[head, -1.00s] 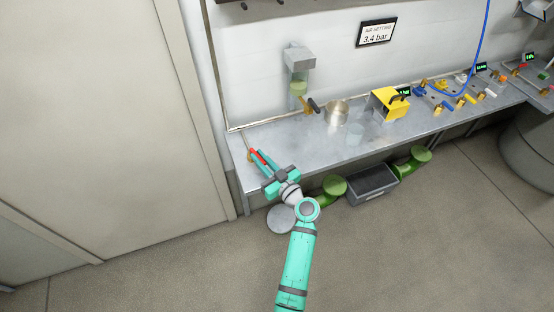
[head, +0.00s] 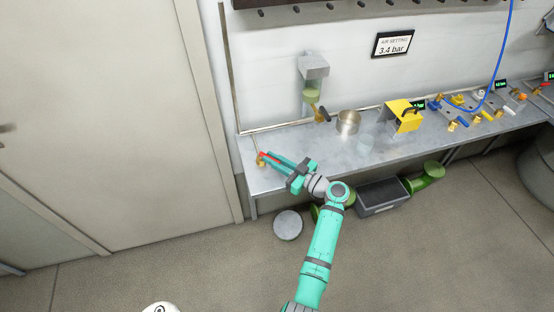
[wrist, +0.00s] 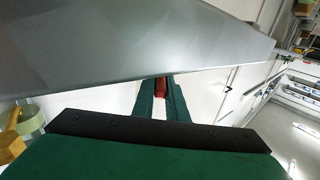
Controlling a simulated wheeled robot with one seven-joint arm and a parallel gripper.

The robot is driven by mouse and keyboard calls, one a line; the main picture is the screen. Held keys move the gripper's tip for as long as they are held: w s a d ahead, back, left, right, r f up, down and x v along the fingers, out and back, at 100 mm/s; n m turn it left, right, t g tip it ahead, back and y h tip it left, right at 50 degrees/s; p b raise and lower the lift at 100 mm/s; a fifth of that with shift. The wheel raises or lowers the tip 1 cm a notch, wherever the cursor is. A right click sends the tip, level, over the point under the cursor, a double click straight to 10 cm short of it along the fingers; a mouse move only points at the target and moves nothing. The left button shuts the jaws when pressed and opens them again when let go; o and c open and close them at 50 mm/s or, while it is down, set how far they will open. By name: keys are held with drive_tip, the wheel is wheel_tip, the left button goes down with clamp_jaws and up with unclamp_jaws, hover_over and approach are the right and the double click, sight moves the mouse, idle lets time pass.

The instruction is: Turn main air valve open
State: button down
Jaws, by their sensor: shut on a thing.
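The main air valve (head: 260,161) is a small brass fitting with a red lever at the left end of the grey bench, by the wall pipe. My gripper (head: 269,158) reaches over the bench's left end, its teal fingers pointing left. It is shut on the red lever (wrist: 161,87), which shows between the fingertips in the wrist view. The fingers hide most of the lever in the head view, so its exact angle is hard to tell.
A sign (head: 392,44) reads 3.4 bar. A door is at the left.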

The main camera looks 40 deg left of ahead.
drive_tip(key=shift+w+a+r, duration=0.1)
drive_tip(key=shift+a, duration=0.05)
drive_tip(key=c, duration=1.8)
unclamp_jaws()
drive_tip(key=shift+o, duration=0.2)
drive_tip(key=d, duration=0.5)
drive_tip(key=w+d, duration=0.1)
drive_tip(key=d, duration=0.2)
drive_tip(key=shift+w+d, duration=0.1)
drive_tip(key=shift+d, duration=0.25)
drive_tip(key=shift+s+d, duration=0.2)
drive_tip(key=shift+d, duration=0.95)
